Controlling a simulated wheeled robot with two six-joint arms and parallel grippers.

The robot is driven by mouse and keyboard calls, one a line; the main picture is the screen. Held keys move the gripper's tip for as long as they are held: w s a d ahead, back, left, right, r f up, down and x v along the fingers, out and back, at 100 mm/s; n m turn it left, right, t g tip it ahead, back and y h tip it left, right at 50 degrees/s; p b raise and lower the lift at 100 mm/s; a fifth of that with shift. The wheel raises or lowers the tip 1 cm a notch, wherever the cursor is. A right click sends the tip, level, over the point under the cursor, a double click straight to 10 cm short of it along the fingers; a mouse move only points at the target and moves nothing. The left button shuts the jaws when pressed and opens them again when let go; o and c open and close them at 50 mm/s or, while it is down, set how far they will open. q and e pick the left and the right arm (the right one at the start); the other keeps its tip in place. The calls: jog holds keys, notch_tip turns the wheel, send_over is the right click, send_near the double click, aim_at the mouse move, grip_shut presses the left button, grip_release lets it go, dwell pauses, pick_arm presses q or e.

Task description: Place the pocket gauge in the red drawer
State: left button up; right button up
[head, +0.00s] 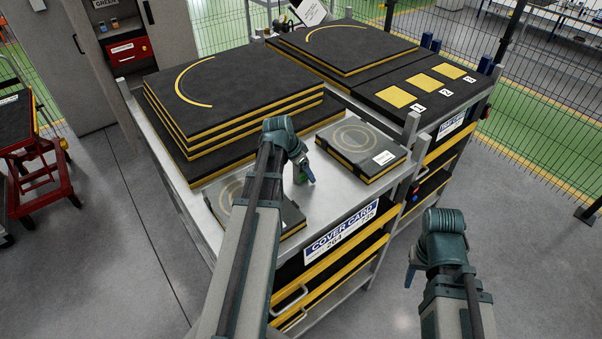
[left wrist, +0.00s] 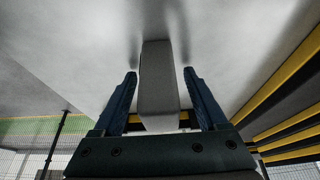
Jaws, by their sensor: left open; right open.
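A plain grey elongated block (left wrist: 158,95), which looks like the pocket gauge, lies between the fingers of my left gripper (left wrist: 160,72) in the left wrist view. The fingers are open on both sides of it, with a visible gap on each side. In the head view my left gripper (head: 308,178) is low over the cart's metal top, and the gauge is mostly hidden behind it. A red drawer (head: 130,52) with a white label shows in the cabinet at the top left. My right gripper (head: 411,275) is open and empty, over the floor right of the cart.
The cover cart (head: 340,235) carries stacked black pads with yellow edges (head: 235,90) and two ringed pads, one at right (head: 362,148). A second cart (head: 455,125) stands behind it. A red trolley (head: 40,165) is at far left. Floor left of the cart is clear.

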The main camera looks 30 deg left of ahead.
pick_arm(q)
grip_shut()
jog(key=shift+r, duration=0.1)
dwell(0.3)
